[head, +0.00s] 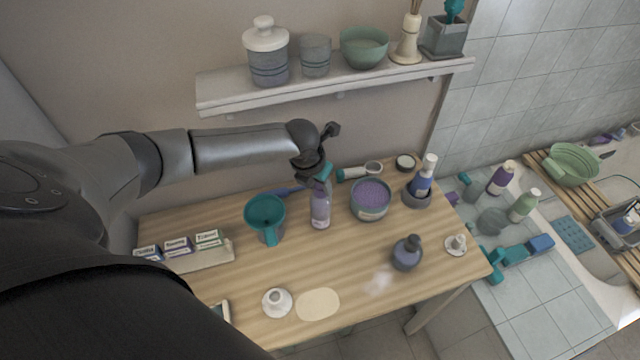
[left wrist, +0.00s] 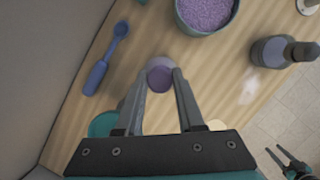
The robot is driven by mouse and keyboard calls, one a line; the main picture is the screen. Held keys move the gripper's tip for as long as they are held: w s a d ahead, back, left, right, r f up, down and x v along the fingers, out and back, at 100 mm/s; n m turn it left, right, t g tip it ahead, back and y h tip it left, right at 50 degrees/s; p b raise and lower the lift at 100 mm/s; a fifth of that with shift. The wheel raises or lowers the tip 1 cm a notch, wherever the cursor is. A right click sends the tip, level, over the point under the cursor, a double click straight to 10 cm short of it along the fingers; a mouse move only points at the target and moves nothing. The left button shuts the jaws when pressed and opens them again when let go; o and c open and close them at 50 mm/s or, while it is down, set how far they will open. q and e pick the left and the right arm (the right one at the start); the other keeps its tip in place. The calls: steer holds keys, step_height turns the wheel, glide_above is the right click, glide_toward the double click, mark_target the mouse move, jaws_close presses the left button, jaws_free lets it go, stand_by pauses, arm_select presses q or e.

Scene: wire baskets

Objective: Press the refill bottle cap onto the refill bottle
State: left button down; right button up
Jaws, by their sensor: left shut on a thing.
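The refill bottle (head: 320,213), pale lavender with a label, stands upright on the wooden table. My left gripper (head: 322,187) points down at its top. In the left wrist view the left gripper (left wrist: 160,82) is shut on a round purple piece, which looks like the refill bottle cap (left wrist: 160,76). The cap lines up with the bottle; whether it is seated or just above the neck is hidden by the fingers. My right gripper (left wrist: 282,158) shows small in the left wrist view's lower right corner, its fingers apart and empty.
A teal pitcher (head: 264,212) stands left of the bottle and a bowl of purple grains (head: 370,199) right of it. A blue scoop (left wrist: 101,70) lies behind. A dark round bottle (head: 407,253) stands front right. A shelf (head: 220,92) hangs above.

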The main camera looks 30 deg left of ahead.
arm_select(q)
steer(key=shift+f, duration=0.1)
steer(key=shift+c, duration=2.2)
jaws_free()
steer(key=p+v, duration=0.8)
steer(key=p, duration=0.1)
steer(key=v, duration=1.5)
steer(key=shift+p, duration=0.45)
